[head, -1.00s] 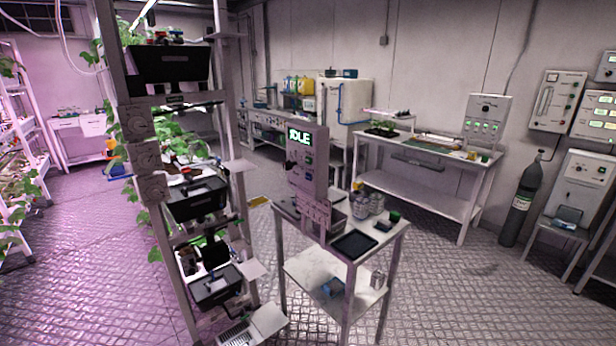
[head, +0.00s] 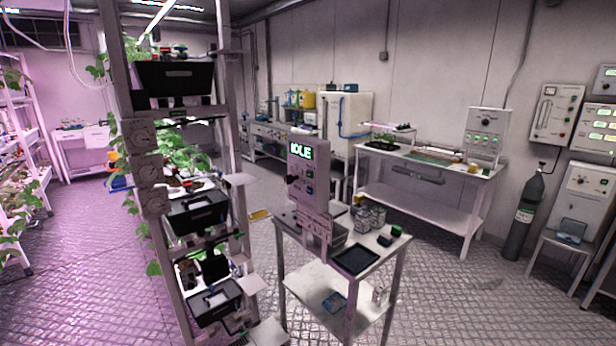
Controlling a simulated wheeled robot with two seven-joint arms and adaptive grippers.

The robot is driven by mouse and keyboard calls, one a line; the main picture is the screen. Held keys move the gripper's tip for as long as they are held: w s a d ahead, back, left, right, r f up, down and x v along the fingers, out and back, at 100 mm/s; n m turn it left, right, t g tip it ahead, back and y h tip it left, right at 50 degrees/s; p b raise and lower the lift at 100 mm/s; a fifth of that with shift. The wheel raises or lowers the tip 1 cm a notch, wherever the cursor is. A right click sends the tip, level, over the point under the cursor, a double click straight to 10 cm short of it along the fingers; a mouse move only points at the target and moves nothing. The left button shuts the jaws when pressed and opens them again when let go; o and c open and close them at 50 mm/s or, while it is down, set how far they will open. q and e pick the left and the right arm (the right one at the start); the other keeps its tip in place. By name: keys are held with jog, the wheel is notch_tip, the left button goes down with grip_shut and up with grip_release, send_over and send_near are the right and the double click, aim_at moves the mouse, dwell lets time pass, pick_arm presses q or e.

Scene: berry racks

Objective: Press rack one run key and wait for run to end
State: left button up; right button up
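A tall plant rack (head: 150,215) with round dials, black bins and green leaves stands just left of the cart. I cannot tell which key belongs to rack one. Neither of my grippers is in the head view.
The cart (head: 384,262) holds a black tray (head: 355,260), jars (head: 369,215) and small boxes. A long white workbench (head: 440,210) stands behind it at the wall. A grey gas cylinder (head: 526,215) stands at right. The metal floor between cart and cylinder is clear.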

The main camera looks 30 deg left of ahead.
pick_arm(q)
grip_shut()
dwell(1.1)
